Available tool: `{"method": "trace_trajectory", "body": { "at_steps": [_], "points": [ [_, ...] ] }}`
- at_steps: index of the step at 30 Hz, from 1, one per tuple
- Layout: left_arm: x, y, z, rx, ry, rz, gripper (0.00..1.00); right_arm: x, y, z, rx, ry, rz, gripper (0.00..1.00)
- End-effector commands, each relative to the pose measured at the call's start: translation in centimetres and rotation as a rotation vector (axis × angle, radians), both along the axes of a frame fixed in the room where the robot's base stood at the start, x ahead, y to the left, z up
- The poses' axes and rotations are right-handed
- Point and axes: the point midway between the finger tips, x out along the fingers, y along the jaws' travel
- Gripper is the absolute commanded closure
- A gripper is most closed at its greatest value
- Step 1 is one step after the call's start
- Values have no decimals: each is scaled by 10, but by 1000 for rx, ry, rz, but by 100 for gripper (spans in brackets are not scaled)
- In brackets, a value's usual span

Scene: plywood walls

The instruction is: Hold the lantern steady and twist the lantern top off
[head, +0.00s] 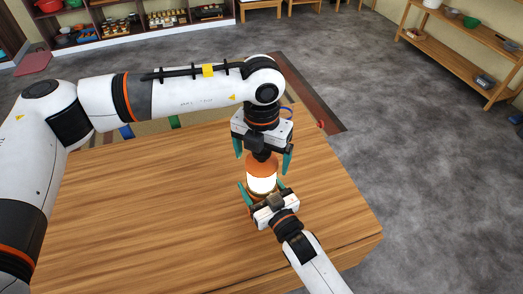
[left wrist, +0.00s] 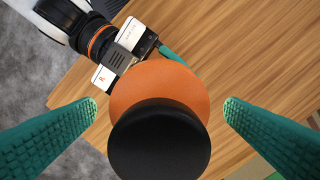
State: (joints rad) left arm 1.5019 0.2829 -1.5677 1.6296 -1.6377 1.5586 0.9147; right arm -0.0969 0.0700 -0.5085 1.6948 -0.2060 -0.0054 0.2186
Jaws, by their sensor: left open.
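The lantern stands upright on the wooden table, with an orange top (head: 262,161) and a glowing white body (head: 262,182). In the left wrist view, its black round cap (left wrist: 158,140) sits over the wider orange top (left wrist: 160,88). My left gripper (head: 263,157) is open above the lantern. Its fingers (left wrist: 160,108) are spread on both sides of the black cap, with gaps. My right gripper (head: 261,184) has its fingers on either side of the lantern's lower part; whether they touch it is unclear. The lantern's base is largely hidden behind this gripper.
The wooden table (head: 150,220) has clear room left of the lantern. Its right edge (head: 345,190) is near. A patterned rug (head: 315,105) lies beyond it. Shelves (head: 470,50) stand farther off at the right.

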Motion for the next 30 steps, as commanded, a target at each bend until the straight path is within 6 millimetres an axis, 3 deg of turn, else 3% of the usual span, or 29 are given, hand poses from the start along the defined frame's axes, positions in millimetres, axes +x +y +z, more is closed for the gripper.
{"method": "trace_trajectory", "body": {
  "at_steps": [2,11,21,30],
  "points": [
    [0,0,0,0,0,0,10,0,0,-1,-1,0,0,67],
    [0,0,0,0,0,0,57,0,0,-1,-1,0,0,67],
    [0,0,1,0,0,-241,57,0,0,-1,0,1,0,67],
    [0,0,1,0,-1,-245,57,0,0,-1,-1,2,0,67]
  ]
}}
